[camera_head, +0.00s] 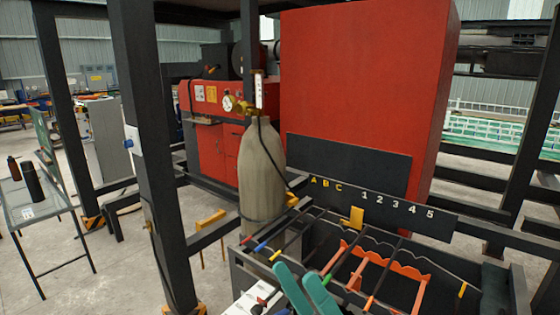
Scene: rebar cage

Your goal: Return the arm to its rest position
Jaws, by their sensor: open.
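Two teal, rounded, handle-like bars (292,288) rise side by side from the bottom edge, in front of a dark rack.
The dark rack (442,290) holds rods and orange notched supports (378,262), under a board (380,202) marked A B C and 1 to 5. A grey gas cylinder (258,172) and a dark post (150,150) stand left. A table (45,211) with bottles is far left.

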